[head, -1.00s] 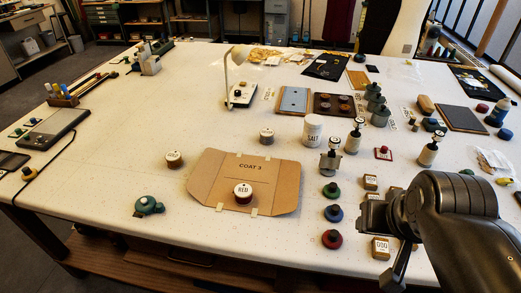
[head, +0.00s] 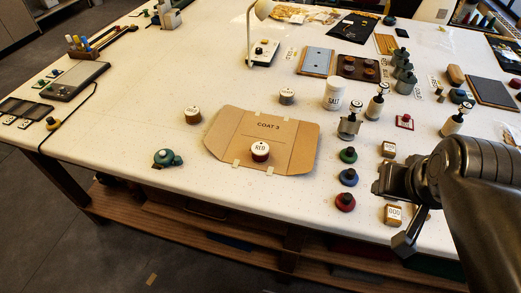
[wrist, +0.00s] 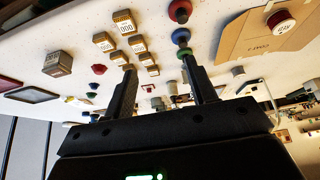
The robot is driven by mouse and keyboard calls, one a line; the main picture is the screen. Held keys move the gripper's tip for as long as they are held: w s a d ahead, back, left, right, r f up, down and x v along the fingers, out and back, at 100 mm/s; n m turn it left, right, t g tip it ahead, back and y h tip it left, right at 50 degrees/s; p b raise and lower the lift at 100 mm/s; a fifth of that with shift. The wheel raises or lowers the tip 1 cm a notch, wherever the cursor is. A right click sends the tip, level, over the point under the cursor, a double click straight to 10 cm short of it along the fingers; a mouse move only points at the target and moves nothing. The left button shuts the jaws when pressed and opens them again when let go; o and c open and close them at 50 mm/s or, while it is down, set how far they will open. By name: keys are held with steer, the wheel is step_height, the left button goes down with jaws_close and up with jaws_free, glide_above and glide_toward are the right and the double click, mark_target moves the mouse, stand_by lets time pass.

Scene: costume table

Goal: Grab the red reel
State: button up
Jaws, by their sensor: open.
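A reel labelled RED (head: 260,151), with a white top and a dark red side, stands upright on an open brown card (head: 225,130) marked COAT 3. In the wrist view, which looks upside down, this reel (wrist: 281,21) shows at the top right. My gripper (head: 390,215) is at the table's right front, well to the right of the reel and apart from it. In the wrist view my gripper (wrist: 160,67) has its two fingers apart with nothing held between them.
Green, blue and red (head: 345,202) knobbed pieces stand in a row between the card and my gripper. Small labelled blocks (head: 393,214) sit close to my gripper. A teal piece (head: 167,158) is left of the card. A white SALT jar (head: 334,93) stands behind.

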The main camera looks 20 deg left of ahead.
steer(key=shift+o, duration=0.5)
steer(key=o, duration=0.4)
steer(key=n+g, duration=0.3)
steer(key=g, duration=0.3)
glide_above(260, 149)
steer(key=f, duration=0.6)
steer(key=shift+w+d+f, duration=0.2)
steer(key=shift+w, duration=0.05)
steer(key=f, duration=1)
steer(key=shift+s+a+f, duration=0.1)
steer(key=shift+s+a, duration=0.05)
steer(key=shift+a, duration=0.05)
